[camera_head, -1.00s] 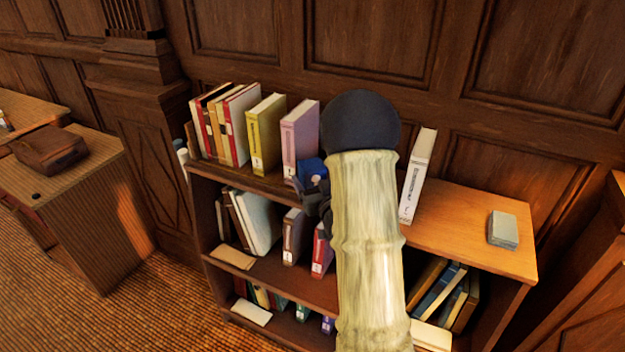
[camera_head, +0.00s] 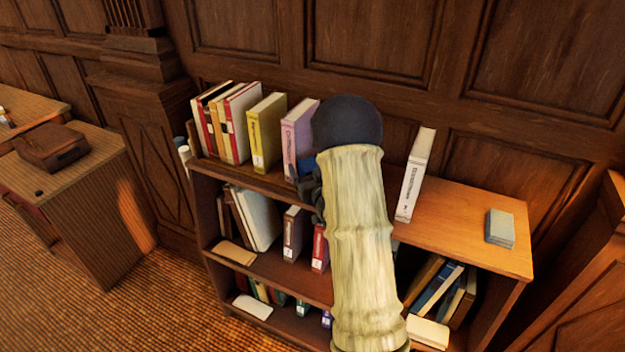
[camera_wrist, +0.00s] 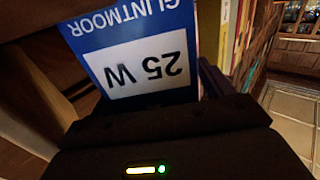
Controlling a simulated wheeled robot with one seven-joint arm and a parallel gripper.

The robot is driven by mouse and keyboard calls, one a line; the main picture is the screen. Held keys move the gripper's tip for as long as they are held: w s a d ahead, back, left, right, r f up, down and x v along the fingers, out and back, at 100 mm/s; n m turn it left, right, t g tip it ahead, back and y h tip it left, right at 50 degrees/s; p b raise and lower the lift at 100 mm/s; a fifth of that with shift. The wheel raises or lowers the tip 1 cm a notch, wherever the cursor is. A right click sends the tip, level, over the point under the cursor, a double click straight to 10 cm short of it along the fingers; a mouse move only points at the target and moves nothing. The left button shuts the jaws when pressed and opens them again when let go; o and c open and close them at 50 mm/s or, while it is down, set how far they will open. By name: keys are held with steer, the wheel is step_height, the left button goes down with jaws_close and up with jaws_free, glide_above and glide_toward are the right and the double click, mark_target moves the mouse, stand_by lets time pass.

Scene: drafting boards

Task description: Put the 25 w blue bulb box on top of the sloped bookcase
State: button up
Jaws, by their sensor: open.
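The blue 25 W bulb box (camera_head: 306,167) is at the top of the sloped bookcase (camera_head: 455,228), in front of the lilac book. My arm hides much of it in the head view. In the wrist view the box (camera_wrist: 135,50) stands close ahead of my gripper, its white "25 W" label upside down. My gripper (camera_head: 311,190) is open, with its dark jaws right at the box. I cannot tell whether the jaws still touch it, and the box's underside is hidden.
Several books (camera_head: 228,125) stand on the left of the top, with a lilac book (camera_head: 298,135) behind the box. A white book (camera_head: 415,175) stands to the right. A grey block (camera_head: 500,228) lies at the right end. Bare wood lies between these two.

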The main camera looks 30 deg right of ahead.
steer(key=c, duration=1.1)
steer(key=shift+r, duration=0.15)
steer(key=shift+c, duration=0.2)
step_height(320, 180, up, 18)
steer(key=b, duration=0.1)
stand_by(0.3)
